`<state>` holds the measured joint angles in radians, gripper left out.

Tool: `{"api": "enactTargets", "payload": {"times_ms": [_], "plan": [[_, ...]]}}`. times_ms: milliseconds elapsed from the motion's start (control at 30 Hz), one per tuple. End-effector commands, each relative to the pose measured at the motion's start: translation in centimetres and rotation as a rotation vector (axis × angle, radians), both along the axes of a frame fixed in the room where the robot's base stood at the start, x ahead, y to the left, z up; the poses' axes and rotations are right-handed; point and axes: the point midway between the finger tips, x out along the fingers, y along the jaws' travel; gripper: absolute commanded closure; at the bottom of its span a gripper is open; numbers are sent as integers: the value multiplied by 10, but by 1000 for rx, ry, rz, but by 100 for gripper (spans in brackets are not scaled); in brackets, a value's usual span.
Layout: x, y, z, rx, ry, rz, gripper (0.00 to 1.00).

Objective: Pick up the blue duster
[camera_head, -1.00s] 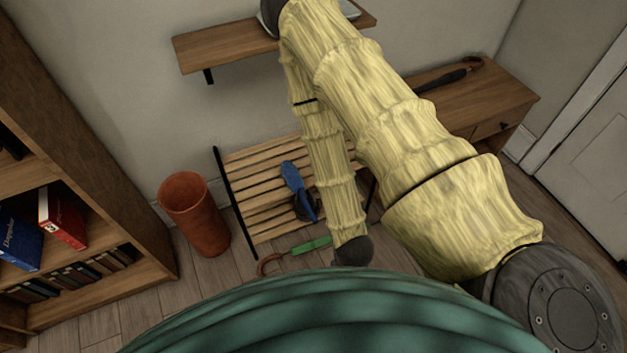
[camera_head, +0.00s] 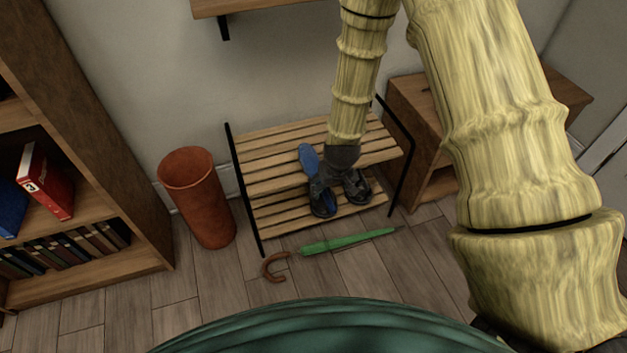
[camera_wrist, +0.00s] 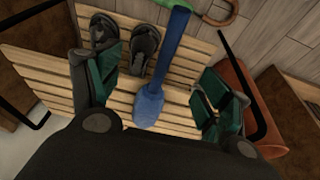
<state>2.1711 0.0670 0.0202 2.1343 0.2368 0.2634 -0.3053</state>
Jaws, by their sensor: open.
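The blue duster (camera_head: 308,158) lies on the slatted wooden rack (camera_head: 270,147), partly hidden behind my gripper in the head view. My gripper (camera_head: 325,185) hangs down over the rack at the duster's right side. In the wrist view, my gripper (camera_wrist: 162,78) is open, with its two green-padded fingers apart. The duster (camera_wrist: 150,104) shows between them, its rounded end near the palm and its long flat part running away toward the top.
Dark shoes (camera_head: 357,187) sit on the rack's lower tier. A green umbrella (camera_head: 345,241) with a brown hooked handle lies on the floor in front. A terracotta bin (camera_head: 200,200) stands left of the rack, and a bookcase (camera_head: 100,90) farther left. A wooden cabinet (camera_head: 410,95) is to the right.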

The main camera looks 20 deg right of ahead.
Motion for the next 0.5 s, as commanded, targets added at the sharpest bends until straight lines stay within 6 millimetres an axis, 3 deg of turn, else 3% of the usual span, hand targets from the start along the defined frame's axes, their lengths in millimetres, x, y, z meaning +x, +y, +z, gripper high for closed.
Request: {"api": "enactTargets", "payload": {"times_ms": [33, 200, 333, 500], "plan": [[19, 1, -6, 4, -23, 3, 22], [64, 3, 10, 17, -69, 14, 22], [84, 5, 22, 24, -92, 20, 22], [94, 6, 27, 29, -100, 24, 22]]}}
